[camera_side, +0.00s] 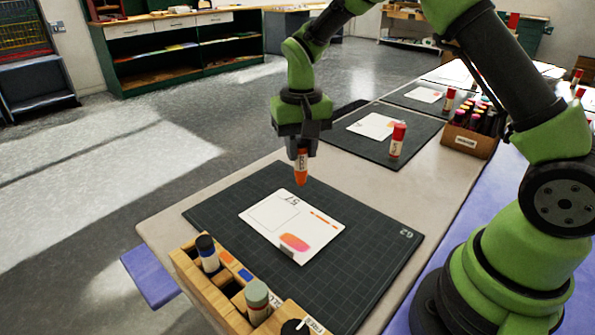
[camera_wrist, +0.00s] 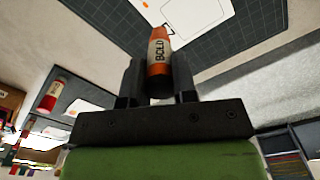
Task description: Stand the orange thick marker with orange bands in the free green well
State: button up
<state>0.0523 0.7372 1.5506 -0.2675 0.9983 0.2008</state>
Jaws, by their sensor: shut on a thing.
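My gripper (camera_side: 301,150) is shut on the orange marker (camera_side: 301,172), which hangs tip down, roughly upright, above the far part of the dark cutting mat (camera_side: 365,262). In the wrist view the marker (camera_wrist: 159,58), with a white "BOLD" label and orange ends, sits between the fingers (camera_wrist: 158,78). The wooden rack (camera_side: 186,262) stands at the near edge of the mat. It holds a dark blue-capped marker (camera_side: 207,254), a grey-green-capped marker (camera_side: 257,301) and a black-topped thing (camera_side: 295,328). A dark opening shows between the first two; I cannot tell a green well.
A white card (camera_side: 275,222) with orange marks lies on the near mat. A red-capped marker (camera_side: 397,141) stands on the mat behind. A box of several markers (camera_side: 468,140) stands at the back right. The space around the held marker looks clear.

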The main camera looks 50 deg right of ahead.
jog(key=w+a+r+n, duration=0.2)
jog(key=a+n, duration=0.2)
jog(key=a, duration=0.7)
jog(key=w+a+r+n, duration=0.2)
jog(key=a+r+n, duration=0.15)
jog(key=a, duration=0.75)
notch_tip(320, 180, down, 6)
jog(key=shift+s+a+n, duration=0.2)
jog(key=shift+s+n, duration=0.05)
jog(key=shift+n, duration=0.1)
jog(key=shift+f, duration=0.2)
jog(key=shift+f, duration=1.1)
jog(key=shift+f, duration=0.9)
jog(key=shift+f, duration=0.25)
jog(key=shift+f, duration=0.2)
jog(key=shift+f, duration=0.25)
